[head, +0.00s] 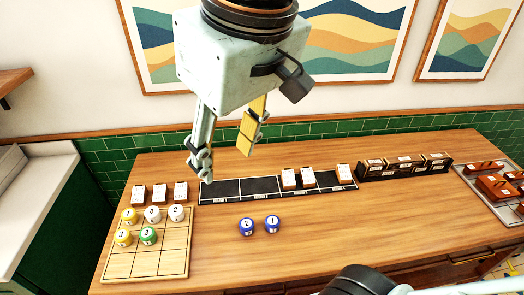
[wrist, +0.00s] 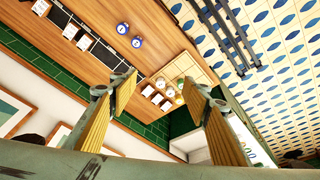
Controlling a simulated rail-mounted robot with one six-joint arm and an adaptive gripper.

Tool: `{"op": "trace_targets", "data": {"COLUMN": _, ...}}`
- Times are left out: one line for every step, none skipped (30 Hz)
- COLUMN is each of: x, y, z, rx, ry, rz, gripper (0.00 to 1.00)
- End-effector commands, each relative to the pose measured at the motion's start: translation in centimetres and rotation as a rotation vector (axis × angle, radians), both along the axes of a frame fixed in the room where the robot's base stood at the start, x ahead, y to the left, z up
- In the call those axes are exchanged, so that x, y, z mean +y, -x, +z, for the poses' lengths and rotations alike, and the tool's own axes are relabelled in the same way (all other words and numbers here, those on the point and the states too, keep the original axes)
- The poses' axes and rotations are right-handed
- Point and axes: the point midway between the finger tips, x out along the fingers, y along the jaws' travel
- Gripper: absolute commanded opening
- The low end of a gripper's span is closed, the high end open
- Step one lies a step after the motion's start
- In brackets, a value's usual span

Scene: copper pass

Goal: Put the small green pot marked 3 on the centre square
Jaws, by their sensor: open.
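The small green pot marked 3 (head: 148,236) stands upright on the wooden grid board (head: 160,263) at the left of the table. It appears to be on the centre square, in the middle row and middle column. My gripper (head: 224,164) is open and empty, raised above the back of the table, to the right of the board and apart from the pot. In the wrist view, the board (wrist: 190,68) shows beyond the open fingers (wrist: 159,82).
A yellow 1 pot (head: 129,215), white 3 pot (head: 152,214) and white 2 pot (head: 176,212) fill the back row. A yellow 3 pot (head: 123,238) is left of the green one. Blue pots (head: 259,226) stand mid-table. A black strip (head: 262,188) lies behind. The front row is bare.

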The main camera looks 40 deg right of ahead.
Motion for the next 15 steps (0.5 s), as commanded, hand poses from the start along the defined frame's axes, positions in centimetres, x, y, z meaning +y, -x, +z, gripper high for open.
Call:
{"op": "trace_targets", "data": {"x": -0.1, "y": 1.5, "z": -0.2, "rx": -0.003, "ry": -0.009, "rz": -0.02, "gripper": 0.44}}
{"op": "trace_targets", "data": {"x": -0.1, "y": 2.0, "z": -0.2, "rx": -0.006, "ry": -0.012, "rz": -0.03, "gripper": 0.44}}
{"op": "trace_targets", "data": {"x": -0.2, "y": 2.6, "z": -0.2, "rx": -0.009, "ry": -0.016, "rz": -0.043, "gripper": 0.44}}
{"op": "trace_targets", "data": {"x": -0.3, "y": 3.1, "z": -0.2, "rx": -0.012, "ry": -0.019, "rz": -0.055, "gripper": 0.44}}
{"op": "trace_targets", "data": {"x": -0.3, "y": 3.5, "z": -0.2, "rx": -0.014, "ry": -0.023, "rz": -0.064, "gripper": 0.44}}
{"op": "trace_targets", "data": {"x": -0.4, "y": 3.9, "z": -0.2, "rx": -0.017, "ry": -0.026, "rz": -0.076, "gripper": 0.44}}
{"op": "trace_targets", "data": {"x": -0.4, "y": 4.3, "z": -0.2, "rx": -0.019, "ry": -0.028, "rz": -0.083, "gripper": 0.44}}
{"op": "trace_targets", "data": {"x": -0.5, "y": 4.6, "z": -0.2, "rx": -0.02, "ry": -0.03, "rz": -0.092, "gripper": 0.44}}
{"op": "trace_targets", "data": {"x": -0.6, "y": 4.9, "z": -0.1, "rx": -0.022, "ry": -0.034, "rz": -0.102, "gripper": 0.44}}
{"op": "trace_targets", "data": {"x": -0.6, "y": 5.1, "z": -0.1, "rx": -0.024, "ry": -0.035, "rz": -0.107, "gripper": 0.44}}
{"op": "trace_targets", "data": {"x": -0.6, "y": 5.3, "z": -0.1, "rx": -0.024, "ry": -0.035, "rz": -0.113, "gripper": 0.44}}
{"op": "trace_targets", "data": {"x": -0.7, "y": 5.5, "z": -0.2, "rx": -0.025, "ry": -0.037, "rz": -0.117, "gripper": 0.44}}
{"op": "trace_targets", "data": {"x": -0.7, "y": 5.7, "z": -0.2, "rx": -0.025, "ry": -0.038, "rz": -0.121, "gripper": 0.44}}
{"op": "trace_targets", "data": {"x": -0.7, "y": 5.8, "z": -0.2, "rx": -0.025, "ry": -0.038, "rz": -0.124, "gripper": 0.44}}
{"op": "trace_targets", "data": {"x": -0.8, "y": 5.9, "z": -0.2, "rx": -0.025, "ry": -0.039, "rz": -0.127, "gripper": 0.44}}
